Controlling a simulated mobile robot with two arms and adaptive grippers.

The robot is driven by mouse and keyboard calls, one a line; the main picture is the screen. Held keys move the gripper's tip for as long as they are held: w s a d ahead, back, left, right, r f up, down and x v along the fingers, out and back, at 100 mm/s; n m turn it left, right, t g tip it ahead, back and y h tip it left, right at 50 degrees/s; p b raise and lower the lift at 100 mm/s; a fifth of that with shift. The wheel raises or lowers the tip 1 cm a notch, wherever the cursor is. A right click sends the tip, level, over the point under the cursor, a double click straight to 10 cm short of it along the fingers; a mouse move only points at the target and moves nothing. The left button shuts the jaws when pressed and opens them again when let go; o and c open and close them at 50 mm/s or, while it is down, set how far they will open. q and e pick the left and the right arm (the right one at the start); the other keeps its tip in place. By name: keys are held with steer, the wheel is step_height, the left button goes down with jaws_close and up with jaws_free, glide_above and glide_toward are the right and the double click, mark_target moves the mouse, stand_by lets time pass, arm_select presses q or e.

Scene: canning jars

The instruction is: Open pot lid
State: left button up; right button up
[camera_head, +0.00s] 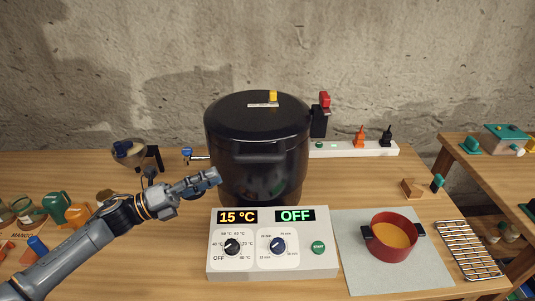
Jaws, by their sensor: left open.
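A large black pot (262,172) stands at the back middle of the wooden table. Its dark lid (240,110) is on top, with a small yellow piece (273,96) on a light bar at the lid's centre. My left gripper (214,178) is in front of the pot's lower left side, below lid height. It is open with nothing seen between its fingers; whether it touches the pot I cannot tell. My right gripper is not in view.
A white control box (272,262) reads 15 °C and OFF before the pot. A red pot (393,244) sits on a grey mat (352,272), beside a wire rack (467,250). A power strip (350,150) lies behind. Jars and colored items crowd the left.

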mark_target(255, 159)
arm_select(q)
steer(key=x, duration=0.1)
steer(key=p+x, duration=0.1)
steer(key=x, duration=0.1)
steer(key=p+x, duration=0.1)
steer(key=x, duration=0.1)
steer(key=shift+r, duration=0.35)
steer(key=p+x, duration=0.1)
steer(key=x, duration=0.2)
steer(key=p+x, duration=0.1)
steer(key=x, duration=0.2)
steer(key=shift+d+f, duration=0.15)
steer(key=shift+d, duration=0.15)
steer(key=shift+w+d, duration=0.2)
steer(key=shift+d, duration=0.1)
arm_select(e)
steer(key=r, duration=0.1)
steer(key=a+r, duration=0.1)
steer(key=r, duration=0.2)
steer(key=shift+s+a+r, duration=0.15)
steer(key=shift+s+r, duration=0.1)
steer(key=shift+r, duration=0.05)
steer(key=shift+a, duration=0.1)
arm_select(q)
steer(key=shift+c, duration=0.7)
jaws_close()
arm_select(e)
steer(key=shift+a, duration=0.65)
